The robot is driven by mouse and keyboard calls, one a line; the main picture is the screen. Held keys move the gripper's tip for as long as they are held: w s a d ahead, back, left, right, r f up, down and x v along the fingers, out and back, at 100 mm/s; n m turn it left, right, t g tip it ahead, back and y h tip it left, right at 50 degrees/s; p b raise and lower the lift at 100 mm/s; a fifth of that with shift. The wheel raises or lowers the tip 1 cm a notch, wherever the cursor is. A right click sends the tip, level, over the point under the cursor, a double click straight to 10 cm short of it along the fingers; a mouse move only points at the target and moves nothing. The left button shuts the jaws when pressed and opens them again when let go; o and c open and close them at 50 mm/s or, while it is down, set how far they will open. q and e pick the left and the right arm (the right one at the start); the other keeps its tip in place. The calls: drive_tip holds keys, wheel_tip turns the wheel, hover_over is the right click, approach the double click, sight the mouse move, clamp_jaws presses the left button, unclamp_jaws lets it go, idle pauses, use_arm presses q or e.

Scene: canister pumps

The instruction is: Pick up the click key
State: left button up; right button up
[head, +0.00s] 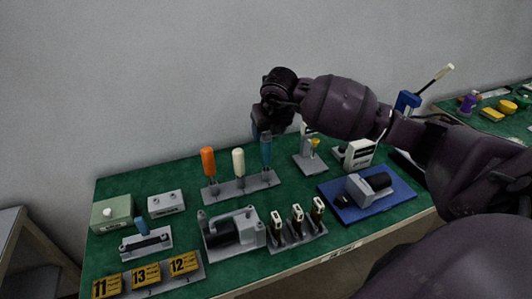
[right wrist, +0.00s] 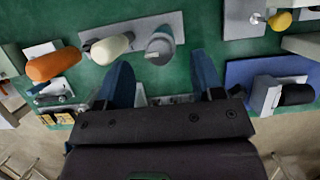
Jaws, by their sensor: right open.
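A grey rack (head: 240,190) holds three upright tools in a row: one with an orange handle (head: 208,161), one with a cream handle (head: 238,161) and one with a teal handle (head: 266,152). No label shows which is the click key. My right gripper (head: 262,132) is directly above the teal-handled tool, pointing down. In the right wrist view, the open blue fingers of my right gripper (right wrist: 161,62) have the grey-looking round top of that tool (right wrist: 160,46) between and slightly beyond their tips. No contact can be made out. My left gripper is not in view.
The green table (head: 140,194) also bears a grey pump unit (head: 232,232), a holder with three black-and-cream pieces (head: 297,222), a motor on a blue plate (head: 368,188) and numbered yellow blocks (head: 145,273). The orange (right wrist: 54,65) and cream (right wrist: 110,48) handles stand close left of my right gripper.

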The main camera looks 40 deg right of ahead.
hover_over(266, 161)
drive_tip(key=w, duration=0.1)
drive_tip(key=shift+w+d+f, duration=0.1)
drive_tip(key=shift+d+f, duration=0.15)
drive_tip(key=shift+f, duration=0.85)
drive_tip(key=shift+d+f, duration=0.2)
drive_tip(key=shift+f, duration=0.9)
drive_tip(key=shift+c, duration=0.2)
